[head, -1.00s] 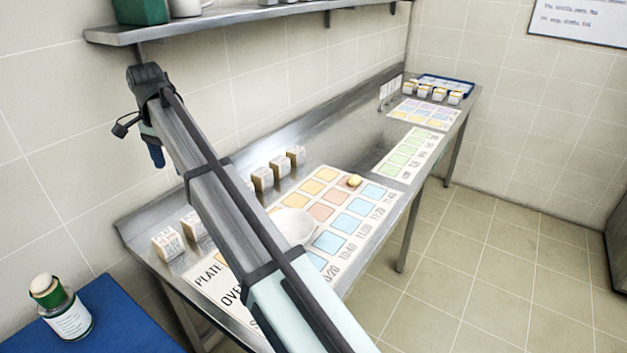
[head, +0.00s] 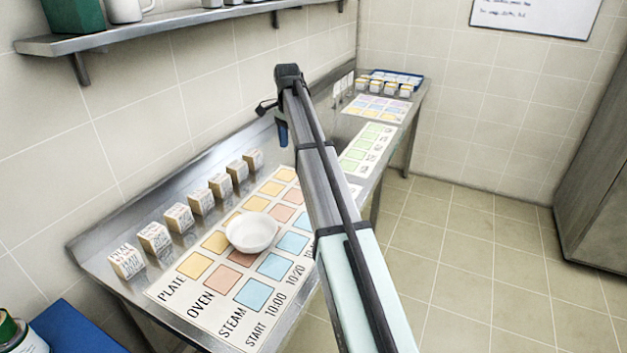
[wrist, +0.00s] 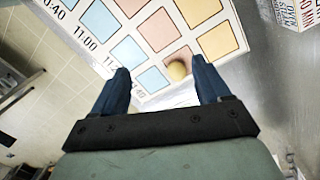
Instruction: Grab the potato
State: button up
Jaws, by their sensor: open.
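In the head view my arm hides the potato, and only part of my gripper (head: 282,133) shows, above the steel counter (head: 110,255).
A white bowl (head: 251,232) stands on the chart. Several lettered blocks (head: 201,201) line the counter's back. A shelf (head: 150,27) runs along the wall above. A blue tray (head: 398,75) with small boxes is at the far end. A green-and-white container (head: 12,332) sits lower left.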

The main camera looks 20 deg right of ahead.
jog(key=w+d+f+n+t, duration=0.1)
jog(key=w+d+f+n, duration=0.2)
jog(key=d, duration=0.6)
jog(key=shift+m, duration=0.5)
jog(key=f, duration=1.3)
jog(key=shift+w+a+f, duration=0.15)
jog(key=shift+w+a, duration=0.15)
jog(key=c, duration=1.1)
jog(key=shift+c, duration=0.2)
